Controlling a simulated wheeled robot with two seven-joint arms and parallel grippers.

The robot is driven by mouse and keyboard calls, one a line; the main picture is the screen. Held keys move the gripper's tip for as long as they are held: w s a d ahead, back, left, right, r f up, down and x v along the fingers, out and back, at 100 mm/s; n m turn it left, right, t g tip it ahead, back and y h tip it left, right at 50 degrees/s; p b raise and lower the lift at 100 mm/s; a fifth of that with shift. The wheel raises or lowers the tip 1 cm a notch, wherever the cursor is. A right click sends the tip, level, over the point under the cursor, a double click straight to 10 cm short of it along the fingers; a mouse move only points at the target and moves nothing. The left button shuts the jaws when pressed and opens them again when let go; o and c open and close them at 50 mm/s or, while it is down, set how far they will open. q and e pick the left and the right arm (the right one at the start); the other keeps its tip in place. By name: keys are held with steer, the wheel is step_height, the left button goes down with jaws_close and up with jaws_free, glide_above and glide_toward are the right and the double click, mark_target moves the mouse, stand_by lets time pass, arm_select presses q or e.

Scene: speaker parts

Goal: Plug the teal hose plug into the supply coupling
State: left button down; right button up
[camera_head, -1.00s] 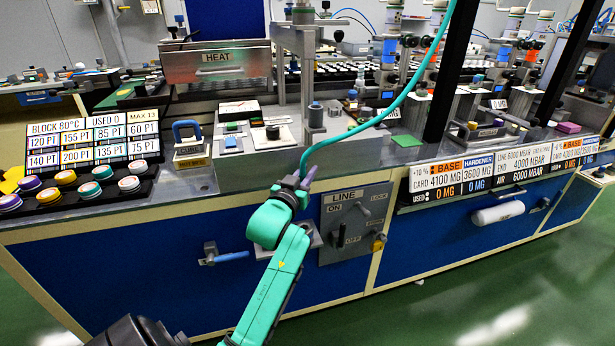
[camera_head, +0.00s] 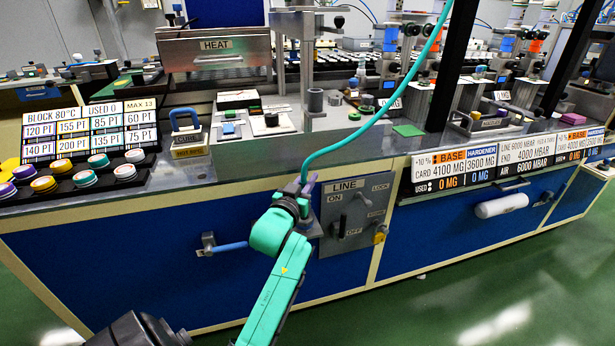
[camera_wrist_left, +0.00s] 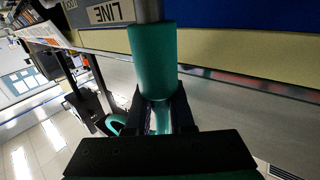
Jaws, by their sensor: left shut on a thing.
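My left gripper (camera_head: 303,188) is in front of the bench, just left of the grey LINE panel (camera_head: 341,238). In the left wrist view its fingers are shut on the teal hose plug (camera_wrist_left: 152,58), a thick teal cylinder. A grey metal cylinder (camera_wrist_left: 150,10) is in line with the plug's far end; I cannot tell whether it is the plug's nose or the supply coupling. The teal hose (camera_head: 426,50) rises from the gripper in a curve to the upper right. In the head view my wrist and arm hide the plug and the place behind it. My right gripper is not in view.
The panel carries an ON/OFF lever and a LOCK mark. A blue-handled lever (camera_head: 230,246) sticks out left of my wrist. A white cylinder (camera_head: 499,207) is on the bench front at right. The bench top holds stations, coloured pots and signs. The green floor in front is clear.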

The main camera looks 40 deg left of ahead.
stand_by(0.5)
arm_select(q)
steer(key=shift+p, duration=0.35)
stand_by(0.3)
stand_by(0.4)
steer(key=shift+p, duration=0.35)
steer(key=shift+f+b, duration=1)
steer(key=shift+f, duration=1.1)
steer(key=c, duration=0.7)
jaws_free()
